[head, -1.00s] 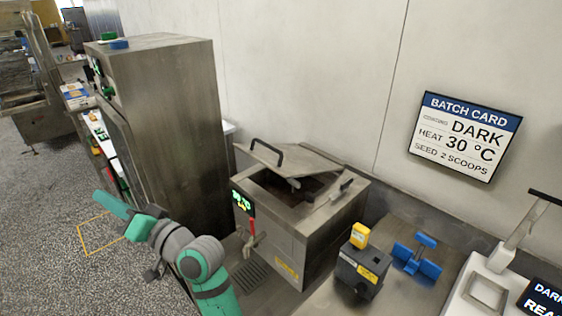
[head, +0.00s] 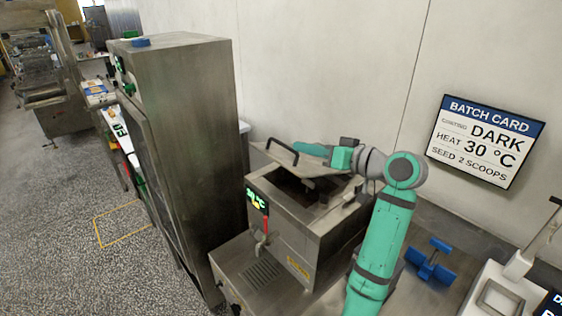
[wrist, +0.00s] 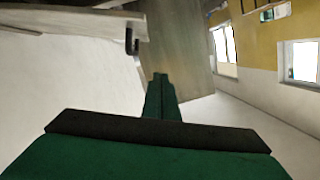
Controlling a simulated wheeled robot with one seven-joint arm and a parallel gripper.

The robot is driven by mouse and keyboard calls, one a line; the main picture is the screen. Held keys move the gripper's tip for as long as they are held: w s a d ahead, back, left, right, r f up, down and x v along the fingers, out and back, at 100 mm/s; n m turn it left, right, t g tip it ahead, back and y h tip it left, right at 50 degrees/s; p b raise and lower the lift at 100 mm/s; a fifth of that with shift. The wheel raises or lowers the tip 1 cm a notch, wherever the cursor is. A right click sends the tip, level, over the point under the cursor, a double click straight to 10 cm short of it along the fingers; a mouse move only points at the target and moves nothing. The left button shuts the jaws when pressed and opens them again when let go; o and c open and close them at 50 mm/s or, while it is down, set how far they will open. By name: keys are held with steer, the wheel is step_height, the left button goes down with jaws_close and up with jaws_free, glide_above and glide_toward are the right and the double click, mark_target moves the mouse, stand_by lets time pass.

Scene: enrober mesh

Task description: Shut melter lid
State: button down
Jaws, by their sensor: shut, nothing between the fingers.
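The melter (head: 280,220) is a steel box with a lit green display and a red-handled tap on its front. Its lid (head: 275,153) stands raised and tilted, with the dark inside of the tank showing below it. A black bar handle (head: 282,152) is on the lid. My gripper (head: 300,147) is shut and empty, reaching left behind and above the lid's upper part; I cannot tell whether it touches. In the wrist view the shut green fingers (wrist: 160,80) point at a tall panel, and what looks like the lid's edge (wrist: 80,22) is at upper left.
A tall steel cabinet (head: 190,130) stands left of the melter, close to my fingertips. The wall is behind. A blue part (head: 430,262) and a white device (head: 500,290) stand on the bench at right. The batch card (head: 485,140) hangs above.

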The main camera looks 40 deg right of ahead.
steer(key=s+d+f, duration=0.1)
steer(key=s+d, duration=0.2)
steer(key=d, duration=0.1)
glide_above(292, 167)
steer(key=d, duration=0.2)
steer(key=f, duration=0.2)
steer(key=shift+w+a+f, duration=0.2)
steer(key=shift+f, duration=0.1)
steer(key=shift+s+a+f+h, duration=0.1)
steer(key=shift+a+f+h, duration=0.1)
steer(key=shift+f, duration=0.4)
steer(key=shift+s+a+f+h, duration=0.1)
steer(key=shift+a+f, duration=0.1)
steer(key=shift+f, duration=0.4)
steer(key=shift+a+f, duration=0.25)
steer(key=shift+f, duration=0.35)
